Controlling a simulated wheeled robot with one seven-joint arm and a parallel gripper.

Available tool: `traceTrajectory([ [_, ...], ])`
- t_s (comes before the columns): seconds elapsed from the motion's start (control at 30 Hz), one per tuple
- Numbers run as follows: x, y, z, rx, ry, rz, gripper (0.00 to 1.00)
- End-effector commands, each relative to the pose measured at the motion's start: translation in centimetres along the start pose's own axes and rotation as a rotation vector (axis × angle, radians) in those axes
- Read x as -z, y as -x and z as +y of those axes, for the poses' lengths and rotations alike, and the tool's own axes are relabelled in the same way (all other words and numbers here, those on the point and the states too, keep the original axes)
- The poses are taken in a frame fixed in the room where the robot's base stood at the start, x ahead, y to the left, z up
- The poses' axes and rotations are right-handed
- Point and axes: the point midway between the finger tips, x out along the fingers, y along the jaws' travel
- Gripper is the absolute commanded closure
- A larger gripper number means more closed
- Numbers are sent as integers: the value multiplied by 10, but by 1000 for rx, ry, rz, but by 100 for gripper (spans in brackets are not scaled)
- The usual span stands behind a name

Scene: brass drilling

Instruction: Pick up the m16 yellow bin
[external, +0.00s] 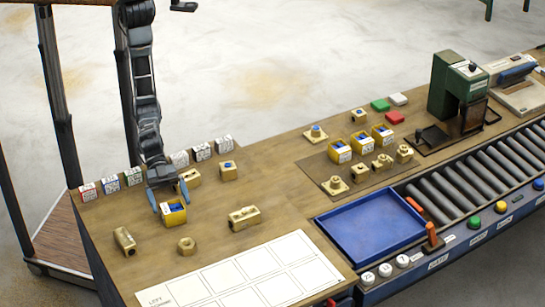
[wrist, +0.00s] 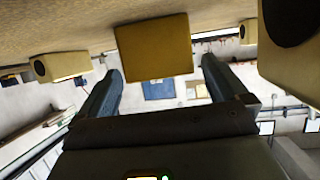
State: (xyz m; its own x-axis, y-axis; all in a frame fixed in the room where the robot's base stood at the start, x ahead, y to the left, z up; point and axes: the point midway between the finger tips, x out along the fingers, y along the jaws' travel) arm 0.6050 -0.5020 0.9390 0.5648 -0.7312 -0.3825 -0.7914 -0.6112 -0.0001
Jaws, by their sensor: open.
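A yellow bin (external: 173,217) with blue contents and a white label stands on the brown table in the external view. Its label is too small to read, so I cannot tell if it is the m16 one. My gripper (external: 171,206) is open above it, with blue fingers at either side of the bin. In the wrist view, a plain yellow face of the bin (wrist: 153,47) lies between and just beyond the two fingertips (wrist: 162,69). I see a gap on each side there. Three similar yellow bins (external: 361,145) stand in a row on a brown mat farther right.
Brass blocks (external: 244,217) (external: 125,241) and a nut (external: 186,246) lie around the bin. Small labelled boxes (external: 88,191) line the back edge. A white grid sheet (external: 243,275) and blue tray (external: 370,228) lie in front and right.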

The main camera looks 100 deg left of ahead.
Motion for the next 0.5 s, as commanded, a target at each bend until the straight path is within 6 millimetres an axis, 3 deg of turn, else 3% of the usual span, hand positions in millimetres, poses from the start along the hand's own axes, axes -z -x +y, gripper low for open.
traceTrajectory([
  [0.13,0,-12,0,-1,0,-1,0],
  [0.37,0,-14,0,0,0,0,0],
  [0.5,0,-14,0,0,0,0,12],
])
